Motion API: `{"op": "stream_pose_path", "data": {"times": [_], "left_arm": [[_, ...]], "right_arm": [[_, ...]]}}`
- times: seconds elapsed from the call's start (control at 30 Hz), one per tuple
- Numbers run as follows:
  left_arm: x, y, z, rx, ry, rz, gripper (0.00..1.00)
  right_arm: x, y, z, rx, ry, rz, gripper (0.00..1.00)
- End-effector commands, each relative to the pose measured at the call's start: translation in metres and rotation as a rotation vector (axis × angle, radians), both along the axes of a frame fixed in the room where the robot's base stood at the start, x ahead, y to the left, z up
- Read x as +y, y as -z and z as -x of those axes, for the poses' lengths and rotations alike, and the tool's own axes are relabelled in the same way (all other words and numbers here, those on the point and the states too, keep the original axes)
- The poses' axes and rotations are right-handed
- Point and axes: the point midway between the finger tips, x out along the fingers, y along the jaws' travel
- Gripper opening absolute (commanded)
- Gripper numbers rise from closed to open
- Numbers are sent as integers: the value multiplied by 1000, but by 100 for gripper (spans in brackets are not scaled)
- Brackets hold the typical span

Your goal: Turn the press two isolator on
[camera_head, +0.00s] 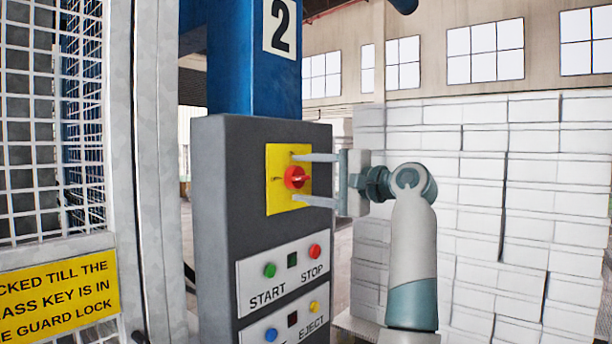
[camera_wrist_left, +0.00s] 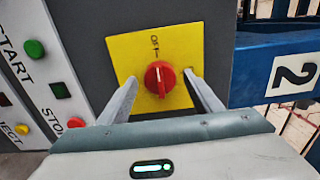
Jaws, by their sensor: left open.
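The press two isolator is a red rotary knob (camera_head: 297,177) on a yellow plate (camera_head: 273,197), set high on a dark grey control post. Its raised grip looks about level in the head view, with small dark marks on the plate to its left. In the left wrist view the knob (camera_wrist_left: 159,80) sits between the finger ends, its grip upright in that picture. My left gripper (camera_head: 294,179) is open, one finger above the knob and one below, tips close to the plate. I cannot tell whether the fingers touch the knob.
Below the isolator is a panel (camera_head: 282,286) with green START and red STOP buttons, and another with EJECT. A blue column (camera_head: 240,60) marked 2 rises behind. A mesh guard (camera_head: 50,130) with a yellow sign stands left. Stacked white blocks (camera_head: 480,200) fill the right background.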

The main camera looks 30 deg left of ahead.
Motion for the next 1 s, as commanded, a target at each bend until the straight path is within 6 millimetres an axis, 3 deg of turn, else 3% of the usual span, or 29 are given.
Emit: {"op": "stream_pose_path", "data": {"times": [0.23, 0.4, 0.43, 1.0], "left_arm": [[0, 0, 0, 0, 0, 0, 59], [0, 0, 0, 0, -1, 0, 21], [0, 0, 0, 1, -1, 0, 18], [0, 3, 0, 114, -1, -7, 18]], "right_arm": [[0, 0, 1, 2, 0, 0, 31], [0, 0, 2, 3, 0, 1, 31], [0, 0, 2, 3, 0, 1, 31], [-1, 10, 2, 3, 1, 1, 31]]}}
